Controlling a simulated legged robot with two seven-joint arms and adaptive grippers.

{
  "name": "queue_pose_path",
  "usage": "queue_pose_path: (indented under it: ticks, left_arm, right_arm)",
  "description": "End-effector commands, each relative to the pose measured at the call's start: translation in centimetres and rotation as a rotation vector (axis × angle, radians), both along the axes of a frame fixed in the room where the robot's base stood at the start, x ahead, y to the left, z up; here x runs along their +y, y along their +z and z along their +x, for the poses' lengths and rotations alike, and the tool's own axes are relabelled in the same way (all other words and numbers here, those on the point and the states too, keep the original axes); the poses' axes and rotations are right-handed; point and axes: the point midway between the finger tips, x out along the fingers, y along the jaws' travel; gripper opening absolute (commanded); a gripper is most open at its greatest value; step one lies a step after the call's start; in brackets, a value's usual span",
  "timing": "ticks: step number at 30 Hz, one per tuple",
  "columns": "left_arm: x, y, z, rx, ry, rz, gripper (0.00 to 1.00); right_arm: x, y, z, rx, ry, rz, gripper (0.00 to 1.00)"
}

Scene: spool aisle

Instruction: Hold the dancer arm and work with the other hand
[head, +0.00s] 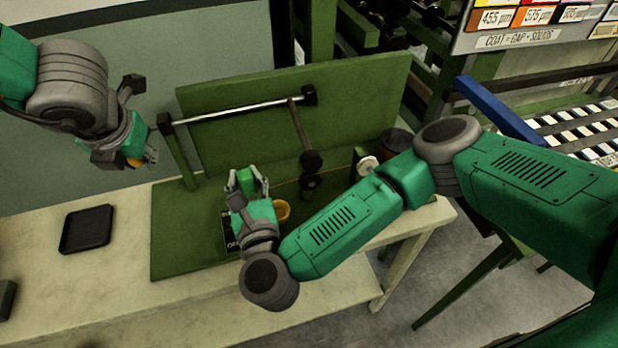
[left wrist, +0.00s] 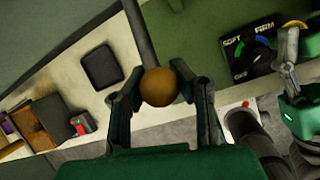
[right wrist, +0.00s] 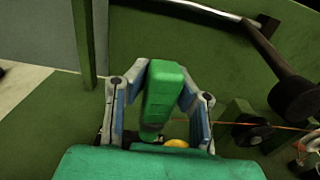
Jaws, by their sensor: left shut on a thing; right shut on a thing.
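My left gripper (head: 140,158) is shut on a brown ball knob (left wrist: 159,86), left of the green stand. In the left wrist view a dark rod (left wrist: 138,35) runs up from the knob. A silver bar (head: 235,110) crosses the stand, and a dark arm with a roller (head: 311,161) hangs from its right end; I cannot tell whether the knob's rod joins it. My right gripper (head: 247,186) is shut on a green block-shaped handle (right wrist: 163,95). A yellow round part (head: 283,211) sits beside it, and a black SOFT/FIRM plate (left wrist: 250,50) lies partly hidden beneath.
A black tray (head: 87,229) lies on the pale bench (head: 130,285), left of the stand's green back panel (head: 350,90). An orange strand (right wrist: 290,128) passes the lower rollers. A blue bar (head: 500,108) and a striped rack are at right.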

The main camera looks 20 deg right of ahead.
Motion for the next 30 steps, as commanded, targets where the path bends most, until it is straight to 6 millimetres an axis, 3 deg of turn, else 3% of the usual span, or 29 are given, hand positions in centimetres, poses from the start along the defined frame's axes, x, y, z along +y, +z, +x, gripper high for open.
queue_pose_path:
  ticks: [4,5,6,7,19,30]
  left_arm:
    - [-0.1,-0.4,-0.5,0.014,-0.002,0.001,0.0]
    - [-0.1,-0.4,-0.5,0.013,-0.002,0.0,0.22]
    - [-0.1,-0.4,-0.5,0.013,-0.002,0.0,0.37]
    - [-0.1,-0.4,-0.4,0.013,-0.002,0.0,0.43]
    - [-0.1,0.4,-0.2,0.004,-0.001,0.0,0.43]
    - [-0.5,7.0,-3.2,0.001,-0.002,-0.003,0.43]
  right_arm:
    - [0.0,0.0,0.0,0.0,0.0,0.0,0.0]
    - [0.0,0.0,0.0,0.0,0.0,0.0,0.0]
    - [0.0,0.0,0.0,0.0,0.0,0.0,0.0]
    - [0.0,0.0,0.0,0.0,0.0,0.0,0.0]
    - [0.0,-0.1,0.2,0.001,0.0,0.0,0.0]
    - [0.0,0.0,0.1,0.001,0.0,0.0,0.0]
